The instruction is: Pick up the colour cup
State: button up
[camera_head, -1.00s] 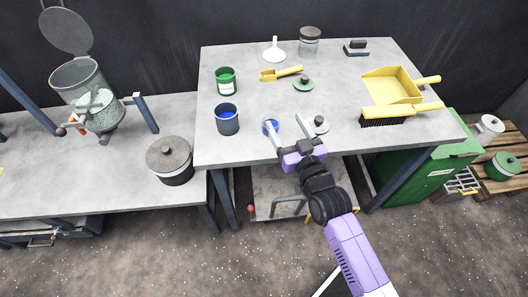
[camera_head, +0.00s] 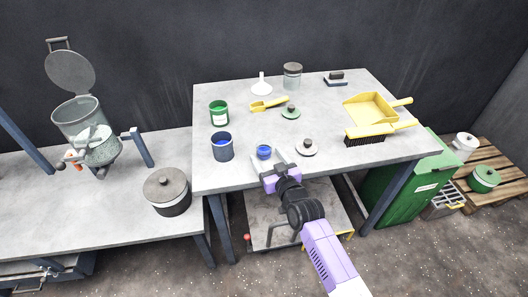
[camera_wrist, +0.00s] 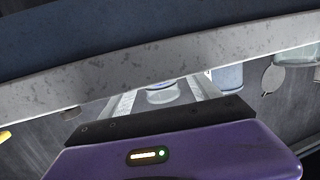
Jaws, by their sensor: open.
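A small cup with blue contents (camera_head: 264,151) stands near the front edge of the grey table (camera_head: 330,165). I take it as the colour cup. My gripper (camera_head: 268,159) is open and empty at that edge, its fingers pointing towards the cup. In the wrist view the cup (camera_wrist: 162,93) shows as a small pale round shape between the two open fingers (camera_wrist: 163,100). I cannot tell whether the fingers reach around it. A bigger blue can (camera_head: 222,147) with blue contents stands left of the cup.
A lid with a dark knob (camera_head: 308,147) lies close right of the cup. The table's front edge is beside my gripper.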

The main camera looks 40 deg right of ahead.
aim_at(267, 156)
jog(key=shift+x, duration=1.6)
jog(key=shift+r, duration=0.1)
jog(key=shift+d, duration=0.1)
jog(key=c, duration=1.4)
